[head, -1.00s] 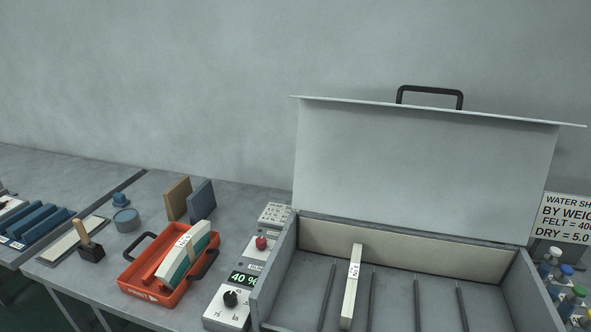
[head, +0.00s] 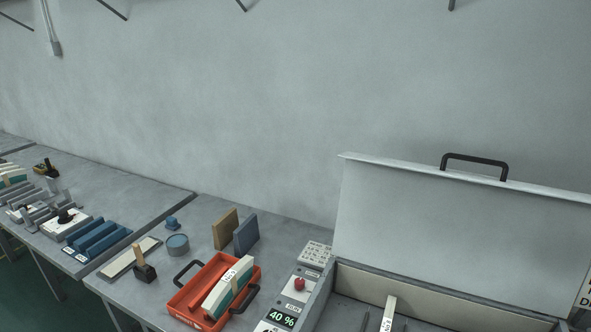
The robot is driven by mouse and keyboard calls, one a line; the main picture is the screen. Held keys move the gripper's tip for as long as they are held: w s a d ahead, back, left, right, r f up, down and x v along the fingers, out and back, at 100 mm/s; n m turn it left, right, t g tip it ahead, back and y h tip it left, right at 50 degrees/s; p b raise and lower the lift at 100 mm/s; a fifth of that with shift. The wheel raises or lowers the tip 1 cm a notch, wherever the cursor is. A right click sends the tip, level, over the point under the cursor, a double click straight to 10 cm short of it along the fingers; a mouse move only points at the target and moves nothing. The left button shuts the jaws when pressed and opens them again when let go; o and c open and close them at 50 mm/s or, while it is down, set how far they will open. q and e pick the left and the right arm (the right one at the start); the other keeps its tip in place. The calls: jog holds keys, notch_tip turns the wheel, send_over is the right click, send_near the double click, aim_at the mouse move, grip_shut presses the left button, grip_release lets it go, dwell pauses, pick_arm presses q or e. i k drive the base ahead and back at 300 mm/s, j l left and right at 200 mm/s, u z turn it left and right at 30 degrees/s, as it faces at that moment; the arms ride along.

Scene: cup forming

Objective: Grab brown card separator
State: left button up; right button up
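The brown card separator (head: 225,229) stands upright on the grey table in the head view. It is a thin tan-brown panel beside a similar blue-grey panel (head: 246,234) on its right. The two are close together; I cannot tell whether they touch. Behind them is the wall, and an orange tray stands in front. Neither of my grippers shows in this view.
The orange tray (head: 178,303) with black handles holds a white and teal labelled block (head: 229,288). A grey box with its lid (head: 455,215) raised stands at the right. A blue-grey round tin (head: 177,245) and a wooden-handled block (head: 145,272) sit left of the separator.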

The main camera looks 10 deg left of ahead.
aim_at(223, 229)
jog(key=i+j, duration=0.1)
jog(key=j, duration=0.3)
jog(key=i+j+u, duration=0.15)
jog(key=j, duration=0.3)
jog(key=i+j, duration=0.15)
jog(key=j, duration=0.25)
jog(key=i+j+u, duration=0.1)
jog(key=j, duration=0.3)
jog(key=i+j, duration=0.15)
jog(key=j, duration=0.25)
jog(key=i+j+u, duration=0.15)
jog(key=j, duration=0.2)
jog(key=i+j, duration=0.2)
jog(key=j, duration=0.2)
jog(key=i+j+u, duration=0.1)
jog(key=j, duration=0.25)
jog(key=i, duration=0.05)
